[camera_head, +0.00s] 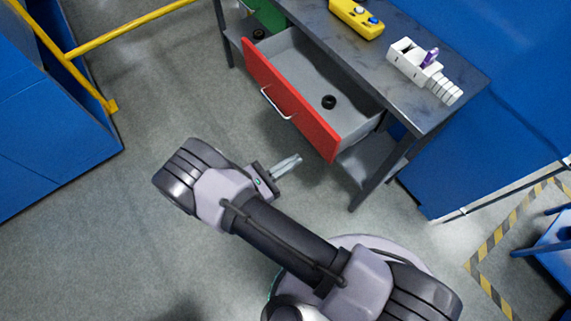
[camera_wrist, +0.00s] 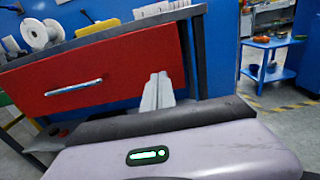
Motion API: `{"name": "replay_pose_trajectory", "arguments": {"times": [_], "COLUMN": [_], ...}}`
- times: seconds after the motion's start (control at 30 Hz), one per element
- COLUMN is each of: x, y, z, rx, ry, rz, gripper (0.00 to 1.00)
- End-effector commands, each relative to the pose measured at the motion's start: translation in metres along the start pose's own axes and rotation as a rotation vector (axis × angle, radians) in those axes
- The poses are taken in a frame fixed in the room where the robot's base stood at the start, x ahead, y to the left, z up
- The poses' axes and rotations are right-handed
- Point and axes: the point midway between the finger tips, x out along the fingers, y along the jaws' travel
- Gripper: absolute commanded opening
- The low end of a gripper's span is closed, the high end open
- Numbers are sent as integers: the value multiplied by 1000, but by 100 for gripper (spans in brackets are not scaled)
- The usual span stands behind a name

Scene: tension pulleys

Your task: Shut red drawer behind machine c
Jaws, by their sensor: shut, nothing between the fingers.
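The red drawer (camera_head: 288,97) stands pulled out from the dark workbench in the head view. Its grey inside shows, with a small black ring (camera_head: 329,102) lying in it. Its silver handle (camera_head: 276,103) is on the red front. My gripper (camera_head: 298,158) is shut and empty, apart from the drawer front, near its lower right end in the picture. In the wrist view the red front (camera_wrist: 110,65) fills the left and middle, with the handle (camera_wrist: 74,87) on it. My shut fingers (camera_wrist: 157,92) show in front of its right end.
The bench top (camera_head: 425,98) holds a yellow device (camera_head: 357,17) and a white machine (camera_head: 424,68) with a purple part. A green drawer (camera_head: 264,17) is farther along. A yellow rail (camera_head: 130,29) and blue cabinet (camera_head: 50,110) stand left. Grey floor is clear before the drawer.

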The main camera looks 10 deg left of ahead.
Motion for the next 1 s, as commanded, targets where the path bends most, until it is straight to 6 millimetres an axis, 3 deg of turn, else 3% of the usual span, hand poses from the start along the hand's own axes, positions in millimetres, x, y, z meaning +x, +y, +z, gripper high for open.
{"name": "replay_pose_trajectory", "arguments": {"times": [0.2, 0.4, 1.0], "x": [47, 73, 80], "y": [-1, -1, 0], "z": [-2, -2, 0], "rx": [1, 1, 1], "ry": [1, 1, 1], "rz": [-4, -3, -2], "gripper": [0, 0, 0]}}
